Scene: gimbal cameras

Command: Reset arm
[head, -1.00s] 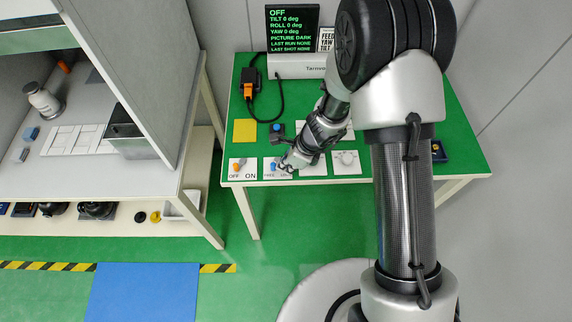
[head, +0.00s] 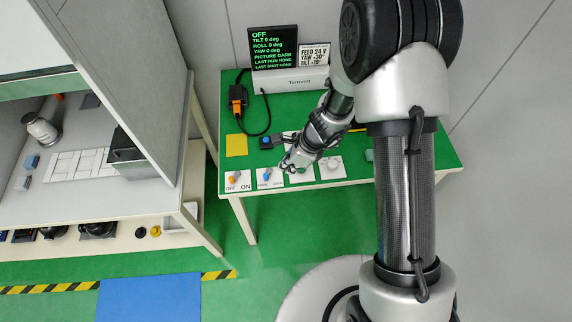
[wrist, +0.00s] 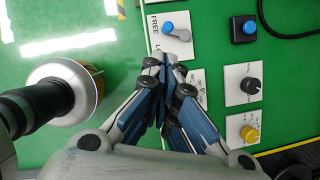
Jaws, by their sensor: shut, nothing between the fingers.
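My gripper (head: 287,166) hangs low over the front row of control plates on the green table (head: 404,172), just right of the FREE plate with its blue lever (head: 266,175). In the wrist view my gripper (wrist: 166,62) is shut and empty. Its tips lie just below the blue lever (wrist: 169,27) in the picture. I cannot tell whether they touch the plate. My forearm hides part of the controls behind it.
The screen (head: 273,47) reads OFF, all angles 0 deg, PICTURE DARK. The OFF/ON plate has an orange lever (head: 233,180). A blue button (head: 265,141) and a yellow square (head: 236,145) lie behind.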

